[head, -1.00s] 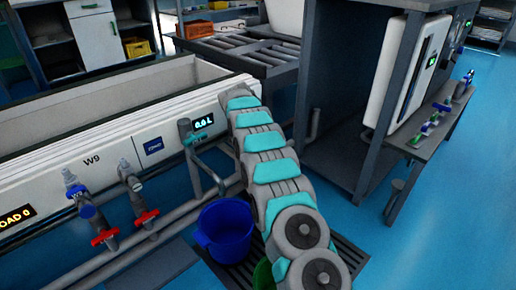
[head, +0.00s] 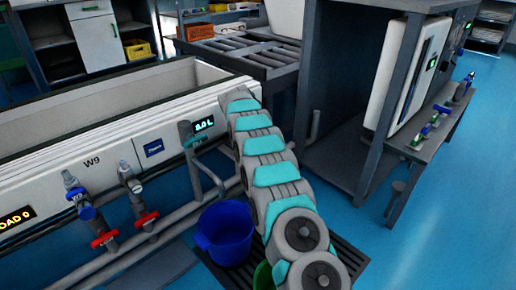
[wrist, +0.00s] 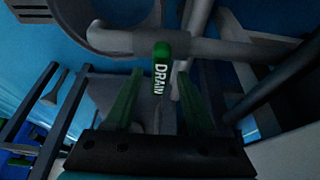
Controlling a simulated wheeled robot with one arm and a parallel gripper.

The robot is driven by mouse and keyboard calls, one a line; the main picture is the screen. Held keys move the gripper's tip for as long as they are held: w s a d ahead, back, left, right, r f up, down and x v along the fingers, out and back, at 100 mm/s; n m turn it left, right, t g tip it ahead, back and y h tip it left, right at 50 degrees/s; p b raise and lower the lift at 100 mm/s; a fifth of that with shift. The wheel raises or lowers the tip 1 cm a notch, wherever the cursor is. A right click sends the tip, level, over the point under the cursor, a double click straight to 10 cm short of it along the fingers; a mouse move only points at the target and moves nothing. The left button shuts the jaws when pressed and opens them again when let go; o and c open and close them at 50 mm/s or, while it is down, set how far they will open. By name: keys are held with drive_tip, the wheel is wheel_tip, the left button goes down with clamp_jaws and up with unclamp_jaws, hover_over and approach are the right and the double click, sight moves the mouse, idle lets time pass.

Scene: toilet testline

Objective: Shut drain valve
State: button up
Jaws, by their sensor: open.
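The drain valve's green handle (wrist: 160,74), lettered DRAIN, shows in the wrist view beneath a grey horizontal pipe (wrist: 205,45). My gripper (wrist: 160,96) is open, its two fingers reaching up on the left and right of the handle. A gap shows on each side, and the fingers are not closed on it. In the head view my arm runs along the right end of the W9 tub (head: 128,135); my gripper and the drain handle are hidden there.
A blue bucket (head: 224,236) and part of a green bucket (head: 263,276) stand on the floor beside my arm. Red (head: 147,219) and blue (head: 87,213) valves sit on the tub front. A teal-handled tap (head: 186,132) is close left of my arm. A dark frame (head: 345,150) stands right.

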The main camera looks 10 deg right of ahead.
drive_tip(key=shift+p+v, duration=0.35)
drive_tip(key=shift+v, duration=3.55)
drive_tip(key=shift+s, duration=0.1)
drive_tip(key=s+d+r+n+g+y+p, duration=0.1)
drive_tip(key=s+r+n+p, duration=0.1)
drive_tip(key=s+r, duration=0.55)
drive_tip(key=s+d+r+n+p, duration=0.2)
drive_tip(key=s+r, duration=0.2)
drive_tip(key=s, duration=0.7)
drive_tip(key=s+d+r+n+g+y+p, duration=0.1)
drive_tip(key=s+r+n+p, duration=0.1)
drive_tip(key=s+r, duration=0.6)
drive_tip(key=s+f+n+g+p, duration=0.1)
drive_tip(key=s+n+p, duration=0.1)
drive_tip(key=s, duration=1.5)
drive_tip(key=s+a+f+n+g+y+p, duration=0.1)
drive_tip(key=s+n+p, duration=0.1)
drive_tip(key=s, duration=1.6)
drive_tip(key=shift+s+a+f+n+y, duration=0.2)
drive_tip(key=shift+s+f+n+y, duration=0.1)
drive_tip(key=shift+n, duration=0.4)
